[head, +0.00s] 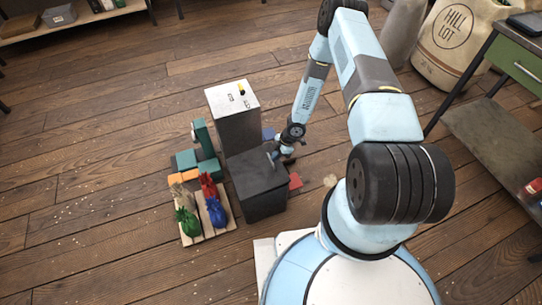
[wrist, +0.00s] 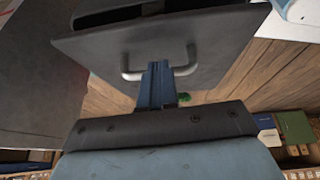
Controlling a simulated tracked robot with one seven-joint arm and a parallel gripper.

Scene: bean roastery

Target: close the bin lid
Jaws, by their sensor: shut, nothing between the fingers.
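The dark grey bin (head: 262,203) stands on the wood floor in the head view, with its dark lid (head: 250,166) at the top. In the wrist view the lid (wrist: 110,45) fills the upper middle, and a dark gap shows beyond its far edge. The lid's grey handle (wrist: 128,72) is a U-shaped bar. My gripper (wrist: 158,72) is shut and empty, its blue fingers at the middle of the handle and hiding part of it. In the head view my gripper (head: 275,156) is at the lid's right side. Whether the fingers touch the handle is unclear.
A tall grey box (head: 238,128) with a pale top stands right behind the bin. A green-drawered table (head: 515,65) stands at right. The left floor is clear.

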